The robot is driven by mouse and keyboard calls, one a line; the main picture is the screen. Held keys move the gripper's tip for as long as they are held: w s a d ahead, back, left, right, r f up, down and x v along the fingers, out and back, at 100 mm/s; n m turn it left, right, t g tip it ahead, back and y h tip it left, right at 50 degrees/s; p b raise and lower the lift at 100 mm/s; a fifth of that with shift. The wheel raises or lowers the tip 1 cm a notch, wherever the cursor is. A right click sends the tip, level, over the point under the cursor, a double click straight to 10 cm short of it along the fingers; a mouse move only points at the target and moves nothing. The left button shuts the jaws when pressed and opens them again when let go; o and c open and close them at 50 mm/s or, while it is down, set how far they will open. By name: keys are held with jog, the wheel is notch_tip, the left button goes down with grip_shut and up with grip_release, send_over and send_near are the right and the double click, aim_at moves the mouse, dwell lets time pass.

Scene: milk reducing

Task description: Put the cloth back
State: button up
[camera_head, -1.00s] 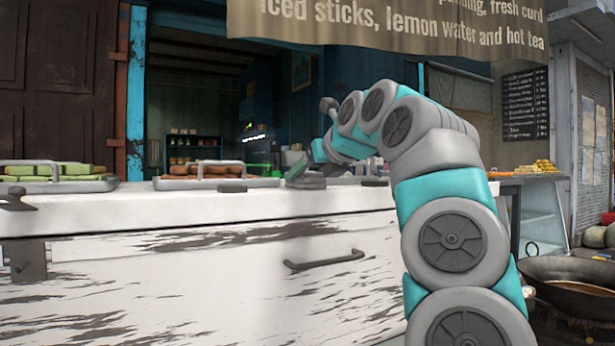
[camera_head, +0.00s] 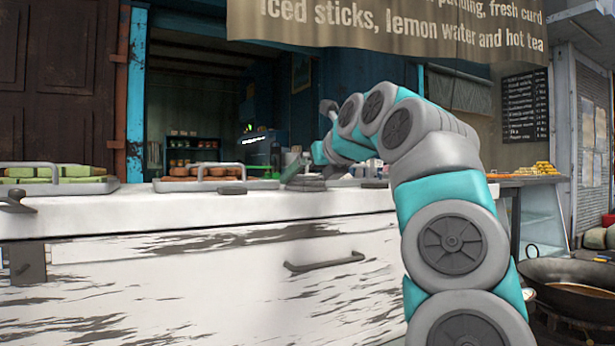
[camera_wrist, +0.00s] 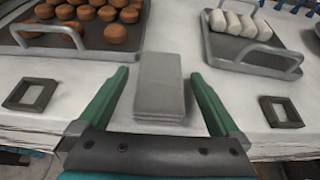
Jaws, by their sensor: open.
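The cloth is a flat, grey folded rectangle (camera_wrist: 160,85) on the white counter in the wrist view. It lies between the two green fingers of my gripper (camera_wrist: 160,73), with a gap on each side. My gripper is open and holds nothing. In the head view the cloth shows as a low grey pad (camera_head: 306,185) at the counter's edge, partly covered by my gripper (camera_head: 300,168).
A tray of round brown sweets (camera_wrist: 85,48) stands at the left of the wrist view, and a tray of white rolls (camera_wrist: 255,60) at the right. Two dark square frames (camera_wrist: 31,94) (camera_wrist: 281,111) flank the gripper. A tray of green blocks (camera_head: 60,187) is farther left.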

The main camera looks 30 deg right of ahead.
jog(key=b+v, duration=0.1)
jog(key=v, duration=1.1)
jog(key=shift+d, duration=0.15)
